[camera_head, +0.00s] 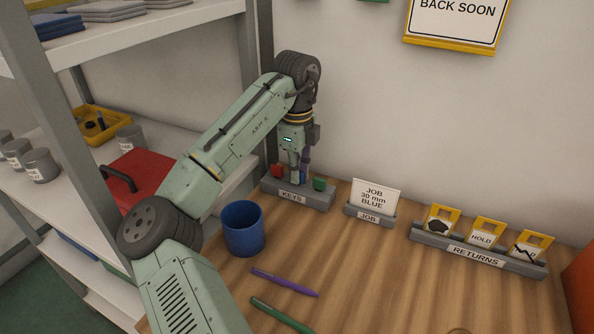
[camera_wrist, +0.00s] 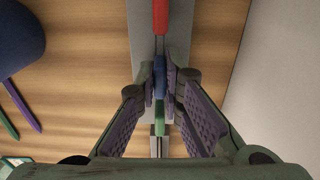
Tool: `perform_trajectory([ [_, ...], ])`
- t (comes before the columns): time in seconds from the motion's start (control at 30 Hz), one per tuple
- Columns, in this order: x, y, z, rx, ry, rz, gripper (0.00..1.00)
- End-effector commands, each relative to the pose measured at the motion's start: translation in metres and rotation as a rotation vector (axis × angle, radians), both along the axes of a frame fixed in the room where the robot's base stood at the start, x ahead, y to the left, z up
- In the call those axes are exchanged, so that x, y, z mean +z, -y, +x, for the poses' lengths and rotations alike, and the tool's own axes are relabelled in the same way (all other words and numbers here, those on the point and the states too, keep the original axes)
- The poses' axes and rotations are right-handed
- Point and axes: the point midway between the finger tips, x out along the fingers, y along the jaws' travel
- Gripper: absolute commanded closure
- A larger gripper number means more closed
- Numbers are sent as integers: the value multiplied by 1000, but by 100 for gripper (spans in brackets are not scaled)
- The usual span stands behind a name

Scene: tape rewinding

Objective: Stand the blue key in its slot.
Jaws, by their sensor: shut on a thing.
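The grey key rack (camera_head: 292,197), labelled KEYS, stands on the table by the wall. It also shows in the wrist view (camera_wrist: 142,30). The red key (camera_head: 277,171) stands at its left end and the green key (camera_head: 319,184) at its right. In the wrist view the blue key (camera_wrist: 160,75) lies between the red key (camera_wrist: 160,16) and the green key (camera_wrist: 160,124), in line with them. My gripper (camera_wrist: 160,79) is shut on the blue key, over the middle of the rack. Its lower end is hidden; I cannot tell whether it is seated.
A blue cup (camera_head: 244,230) stands left of the rack, with a purple pen (camera_head: 284,282) and a green pen (camera_head: 280,314) in front. A JOB card (camera_head: 374,194) reading 30 mm blue and a RETURNS rack (camera_head: 475,256) stand to the right. Shelves are at left.

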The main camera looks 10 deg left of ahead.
Motion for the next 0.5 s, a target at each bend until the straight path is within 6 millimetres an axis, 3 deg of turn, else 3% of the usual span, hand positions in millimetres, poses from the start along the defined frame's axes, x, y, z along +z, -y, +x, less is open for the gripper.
perform_trajectory([
  [0.1, 0, 0, 0, 0, 0, 0, 100],
  [0.13, 0, 0, 0, 0, 0, 0, 91],
  [0.5, 0, 0, 0, 0, 0, 0, 68],
])
